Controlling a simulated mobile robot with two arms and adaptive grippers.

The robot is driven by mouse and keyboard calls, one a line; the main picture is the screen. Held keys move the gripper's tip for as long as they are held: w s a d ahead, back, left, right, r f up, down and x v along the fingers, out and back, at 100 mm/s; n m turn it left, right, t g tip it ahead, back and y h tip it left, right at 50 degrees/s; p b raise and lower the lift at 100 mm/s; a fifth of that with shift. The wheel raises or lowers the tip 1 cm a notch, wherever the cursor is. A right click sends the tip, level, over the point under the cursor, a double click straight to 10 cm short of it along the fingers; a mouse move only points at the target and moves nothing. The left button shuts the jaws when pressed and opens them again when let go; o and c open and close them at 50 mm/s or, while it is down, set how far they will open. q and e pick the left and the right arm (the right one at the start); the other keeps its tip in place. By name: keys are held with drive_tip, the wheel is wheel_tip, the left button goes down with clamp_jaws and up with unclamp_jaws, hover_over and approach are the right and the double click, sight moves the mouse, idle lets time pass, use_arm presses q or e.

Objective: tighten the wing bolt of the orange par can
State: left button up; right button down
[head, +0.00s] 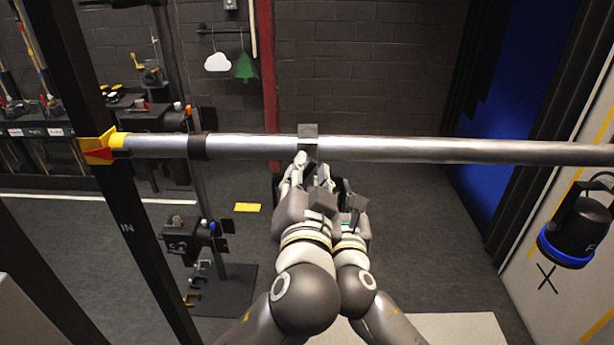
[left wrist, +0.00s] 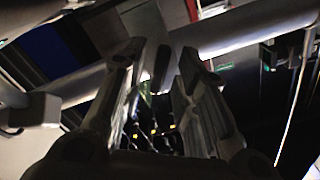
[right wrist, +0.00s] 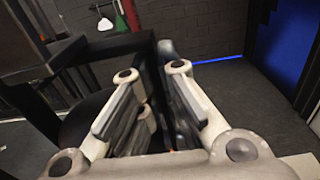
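The silver pipe (head: 420,150) crosses the head view. A grey clamp (head: 307,135) sits on it at the middle. The orange par can is not clearly visible; my arms cover the space below this clamp. My left gripper (head: 308,168) is just below the clamp. In the left wrist view its fingers (left wrist: 158,62) stand apart near the pipe, with a small dark piece (left wrist: 161,68) in the gap; I cannot tell whether this is the wing bolt. My right gripper is lower, beside the left. In the right wrist view its fingers (right wrist: 152,72) stand either side of a dark bar; contact is unclear.
A black collar (head: 200,146) and a yellow-red end piece (head: 99,148) are on the pipe to the left. A black lamp with a blue ring (head: 578,235) is at the far right. A dark upright (head: 130,220) stands at the left. Floor right of my arms is clear.

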use_arm(q)
clamp_jaws()
drive_tip(key=shift+m, duration=2.3)
drive_tip(key=shift+o, duration=1.1)
unclamp_jaws()
drive_tip(key=shift+s, duration=0.15)
drive_tip(key=s, duration=1.1)
drive_tip(key=shift+s+d, duration=0.25)
drive_tip(key=shift+s, duration=0.15)
drive_tip(key=shift+f, duration=0.1)
